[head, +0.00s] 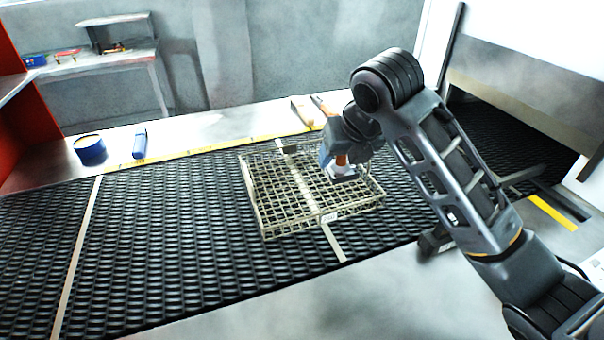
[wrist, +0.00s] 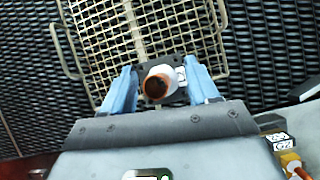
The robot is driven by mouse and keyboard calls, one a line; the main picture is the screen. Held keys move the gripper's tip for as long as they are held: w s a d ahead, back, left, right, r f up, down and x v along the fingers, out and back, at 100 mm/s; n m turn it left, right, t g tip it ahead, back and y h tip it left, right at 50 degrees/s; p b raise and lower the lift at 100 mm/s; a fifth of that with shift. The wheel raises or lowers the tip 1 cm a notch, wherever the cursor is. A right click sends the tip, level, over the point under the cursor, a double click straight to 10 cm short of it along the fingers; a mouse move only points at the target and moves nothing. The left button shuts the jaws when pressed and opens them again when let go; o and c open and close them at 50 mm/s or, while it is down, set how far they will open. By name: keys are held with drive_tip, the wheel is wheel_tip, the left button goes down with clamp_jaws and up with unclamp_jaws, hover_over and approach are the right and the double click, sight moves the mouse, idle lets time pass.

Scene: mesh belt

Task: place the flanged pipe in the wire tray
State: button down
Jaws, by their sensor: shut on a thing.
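The wire tray (head: 270,222) is a shallow rectangular mesh basket on the dark mesh belt; it also fills the upper middle of the wrist view (wrist: 185,45). My gripper (head: 340,168) is over the right part of the tray in the head view. In the wrist view my gripper (wrist: 160,92) has its two blue fingers on either side of the flanged pipe (wrist: 160,82), shut on it. The pipe shows a white and orange-brown tube with a dark open end and a dark square flange. In the head view a small orange part of the pipe (head: 342,160) shows. Its height above the tray floor is unclear.
The mesh belt (head: 150,240) is clear left of the tray. A blue round tin (head: 90,150) and a blue object (head: 140,144) sit on the ledge behind it. Wooden-handled tools (head: 302,110) lie on the ledge behind the tray.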

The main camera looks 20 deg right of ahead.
drive_tip(key=w+a+f+b, duration=0.1)
drive_tip(key=w+a+f, duration=0.1)
drive_tip(key=w+a+f+b, duration=0.1)
drive_tip(key=w+a+f, duration=0.1)
drive_tip(key=w, duration=0.1)
drive_tip(key=w+a+f+b, duration=0.1)
drive_tip(key=w+a+f, duration=0.1)
drive_tip(key=shift+w+a, duration=0.1)
drive_tip(key=shift+w, duration=0.25)
wheel_tip(320, 180, down, 4)
drive_tip(key=b, duration=0.3)
drive_tip(key=shift+b, duration=0.35)
drive_tip(key=shift+c, duration=1.3)
unclamp_jaws()
drive_tip(key=v, duration=1.2)
